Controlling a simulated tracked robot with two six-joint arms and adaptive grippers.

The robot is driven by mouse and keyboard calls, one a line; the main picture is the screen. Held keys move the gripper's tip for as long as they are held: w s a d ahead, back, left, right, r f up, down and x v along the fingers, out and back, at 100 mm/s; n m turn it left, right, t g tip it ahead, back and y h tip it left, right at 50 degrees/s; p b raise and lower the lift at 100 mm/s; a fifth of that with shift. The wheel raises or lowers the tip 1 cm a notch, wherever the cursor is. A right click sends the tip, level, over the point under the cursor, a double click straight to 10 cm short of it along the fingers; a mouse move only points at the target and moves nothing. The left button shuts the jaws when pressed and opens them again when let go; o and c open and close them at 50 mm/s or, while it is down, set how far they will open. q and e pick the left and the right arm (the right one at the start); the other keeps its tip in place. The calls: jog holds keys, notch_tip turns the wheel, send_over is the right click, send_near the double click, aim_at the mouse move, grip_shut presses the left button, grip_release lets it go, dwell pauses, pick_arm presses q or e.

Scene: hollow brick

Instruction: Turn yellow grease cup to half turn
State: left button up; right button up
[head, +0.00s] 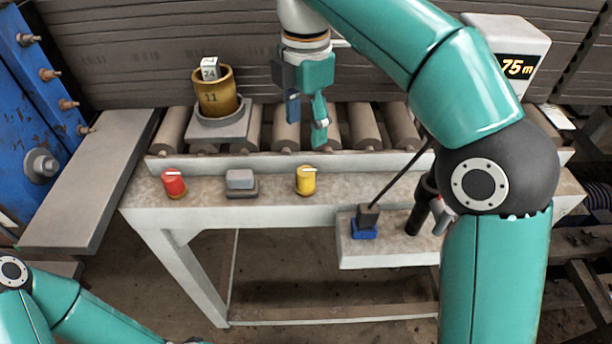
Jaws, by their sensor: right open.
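The yellow grease cup (306,181) stands upright on the front ledge of the roller table, with a pale pointer mark across its top. My right gripper (306,138) points down above and behind the cup in the picture, over the rollers. Its fingers are apart with nothing between them, and it does not touch the cup. My left arm shows only at the bottom left corner; its gripper is not clearly visible.
A red knob (173,183) and a grey block (241,182) stand on the same ledge (270,190). A blue-based lever (364,224) stands on a lower shelf. A display (515,66) stands at the back right.

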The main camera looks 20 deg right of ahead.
aim_at(306, 171)
notch_tip(306, 171, down, 12)
jog(key=b, duration=0.3)
jog(key=shift+f, duration=0.65)
jog(key=shift+c, duration=0.2)
jog(key=c, duration=1.1)
jog(key=shift+d, duration=0.15)
